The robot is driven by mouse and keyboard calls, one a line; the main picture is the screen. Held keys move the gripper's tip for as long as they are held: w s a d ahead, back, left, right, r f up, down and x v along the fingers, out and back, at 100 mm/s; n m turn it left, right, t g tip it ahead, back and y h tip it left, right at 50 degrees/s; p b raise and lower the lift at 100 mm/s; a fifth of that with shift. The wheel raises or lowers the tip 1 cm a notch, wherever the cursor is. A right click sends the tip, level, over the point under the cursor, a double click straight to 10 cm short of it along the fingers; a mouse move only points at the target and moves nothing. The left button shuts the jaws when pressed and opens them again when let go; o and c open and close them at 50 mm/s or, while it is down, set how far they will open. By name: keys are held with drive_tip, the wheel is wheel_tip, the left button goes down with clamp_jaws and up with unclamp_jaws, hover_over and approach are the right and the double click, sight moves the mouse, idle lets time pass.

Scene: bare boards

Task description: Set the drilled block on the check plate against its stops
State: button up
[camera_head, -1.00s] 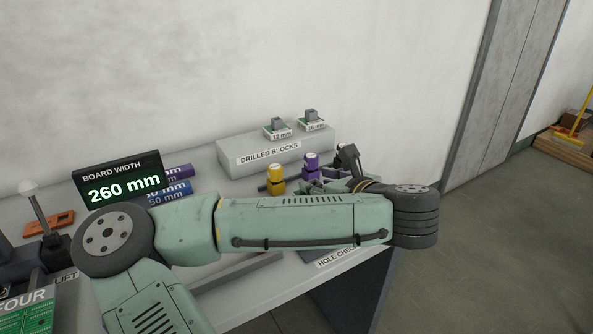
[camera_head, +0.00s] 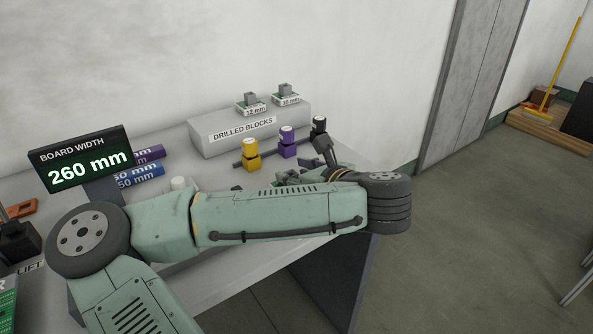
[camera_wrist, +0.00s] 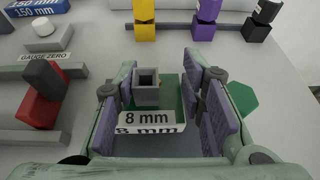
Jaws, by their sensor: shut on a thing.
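The drilled block (camera_wrist: 147,92) is a small grey cube with a square-looking opening on top, on a green base with a white "8 mm" label. It is between the pads of my gripper (camera_wrist: 168,100), which is shut on it. In the wrist view a flat blue-grey surface, which looks like the check plate (camera_wrist: 155,146), lies below and in front of the block. I cannot tell whether the block touches it, and its stops are not clear. In the head view my arm hides the block, the plate and most of the gripper.
Yellow (camera_head: 250,155), purple (camera_head: 287,143) and black (camera_head: 319,126) gauges stand along a bar behind. A grey "DRILLED BLOCKS" stand (camera_head: 205,143) holds two more blocks. A "260 mm" display (camera_head: 87,160) is at left. A green hexagon (camera_wrist: 243,99) lies right of the gripper.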

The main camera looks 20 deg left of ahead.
drive_tip(key=shift+f+b, duration=0.35)
drive_tip(key=shift+f, duration=0.5)
drive_tip(key=shift+f, duration=0.2)
drive_tip(key=o, duration=1.2)
drive_tip(key=shift+o, duration=0.2)
drive_tip(key=shift+d+r, duration=0.1)
drive_tip(key=shift+v, duration=3.65)
